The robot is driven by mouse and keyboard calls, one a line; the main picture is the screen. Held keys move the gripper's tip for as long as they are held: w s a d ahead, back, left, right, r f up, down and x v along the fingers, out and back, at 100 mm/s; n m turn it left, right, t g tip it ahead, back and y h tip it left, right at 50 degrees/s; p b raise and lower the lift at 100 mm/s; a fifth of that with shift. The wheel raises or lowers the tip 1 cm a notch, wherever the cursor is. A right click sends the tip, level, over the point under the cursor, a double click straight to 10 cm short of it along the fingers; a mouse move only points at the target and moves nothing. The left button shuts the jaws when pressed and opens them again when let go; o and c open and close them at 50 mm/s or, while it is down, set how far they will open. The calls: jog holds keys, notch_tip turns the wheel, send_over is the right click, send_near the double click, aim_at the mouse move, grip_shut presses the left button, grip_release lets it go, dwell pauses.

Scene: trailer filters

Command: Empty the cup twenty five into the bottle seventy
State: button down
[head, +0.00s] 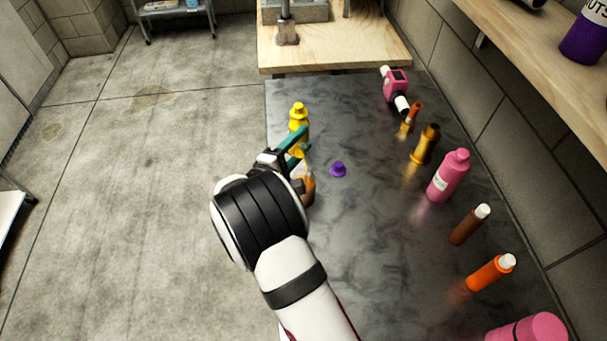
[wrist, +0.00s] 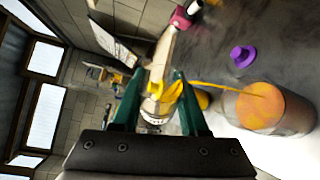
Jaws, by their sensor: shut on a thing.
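My gripper (head: 297,144) has green fingers, which also show in the wrist view (wrist: 160,100). It is shut on a small clear cup (wrist: 155,108) with yellow liquid at its mouth. The cup is tipped over, and a thin yellow-orange stream runs from it to a clear, wide-bodied container (wrist: 240,108) with orange contents, likely the bottle. In the head view this container (head: 308,188) stands just below the fingers, partly hidden by my arm. The stream meets the orange area; I cannot tell whether any falls outside. No number is readable on either.
A purple cap (head: 338,169) lies on the dark bench (head: 365,250) right of the container. A yellow bottle (head: 298,112) stands just beyond my gripper. Several bottles, including a pink one (head: 449,176), line the right side. A pink device (head: 395,88) lies farther back. The bench's middle is clear.

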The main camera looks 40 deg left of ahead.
jog(key=shift+s+d+r+m+t+p, duration=0.1)
jog(key=shift+r+m+t+p, duration=0.25)
jog(key=shift+m, duration=0.35)
jog(key=shift+d+r+m+t+p, duration=0.1)
jog(key=shift+m+t+p, duration=0.15)
jog(key=shift+m+p, duration=0.35)
dwell(3.0)
jog(key=shift+d+f+m+t, duration=0.15)
jog(key=shift+f+m+t, duration=0.35)
jog(key=shift+m, duration=0.5)
dwell(1.2)
jog(key=shift+d+r+m+p, duration=0.1)
jog(key=shift+d+m+p, duration=0.05)
jog(key=shift+m+p, duration=0.45)
dwell(0.9)
